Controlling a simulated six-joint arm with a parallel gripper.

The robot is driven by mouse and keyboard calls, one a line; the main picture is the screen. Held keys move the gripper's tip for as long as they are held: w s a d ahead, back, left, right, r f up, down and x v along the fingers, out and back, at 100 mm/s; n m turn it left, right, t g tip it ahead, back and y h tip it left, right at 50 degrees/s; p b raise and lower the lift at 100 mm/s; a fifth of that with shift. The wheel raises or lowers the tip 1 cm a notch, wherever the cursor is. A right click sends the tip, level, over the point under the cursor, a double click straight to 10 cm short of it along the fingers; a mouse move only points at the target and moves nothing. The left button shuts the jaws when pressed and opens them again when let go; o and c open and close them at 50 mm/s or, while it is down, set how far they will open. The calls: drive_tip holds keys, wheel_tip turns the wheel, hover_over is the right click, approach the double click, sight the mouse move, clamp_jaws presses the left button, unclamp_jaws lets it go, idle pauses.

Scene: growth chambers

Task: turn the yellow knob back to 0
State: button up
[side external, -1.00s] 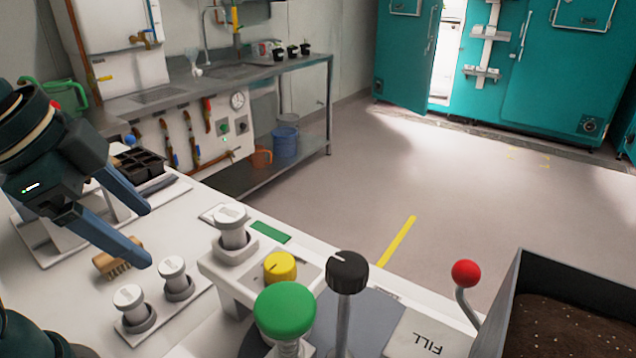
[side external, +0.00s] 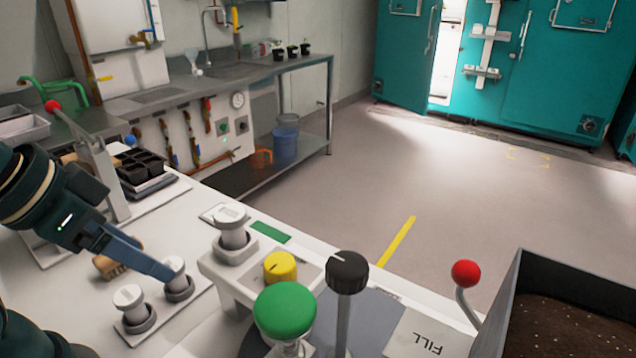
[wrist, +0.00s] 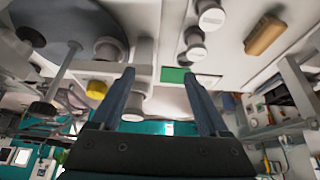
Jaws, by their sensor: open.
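The yellow knob (side external: 280,266) sits on a white raised panel (side external: 215,268) in the side view, behind the large green button (side external: 284,308). A thin pointer line shows on its top, but no scale figures can be read. My gripper (side external: 165,272) is to the left of the knob, clearly apart from it, over the area of two white round knobs (side external: 128,297). In the wrist view my gripper (wrist: 158,76) has its two fingers spread with nothing held. The yellow knob also shows there (wrist: 96,89), left of the left finger.
A tall white knob (side external: 230,228) stands at the panel's far end. A black knob on a post (side external: 347,272) stands right of the yellow knob. A red-balled lever (side external: 467,273) and a soil bin (side external: 575,315) are further right. A wooden brush (side external: 108,266) lies left.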

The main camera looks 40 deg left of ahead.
wheel_tip(320, 180, up, 4)
drive_tip(key=w+m, duration=0.2)
drive_tip(key=m, duration=0.6)
drive_tip(key=m+g, duration=0.5)
drive_tip(key=m, duration=1.2)
approach(278, 260)
wheel_tip(278, 260, down, 4)
drive_tip(key=shift+w+a+r, duration=0.15)
drive_tip(key=shift+r, duration=0.05)
drive_tip(key=shift+f, duration=2.6)
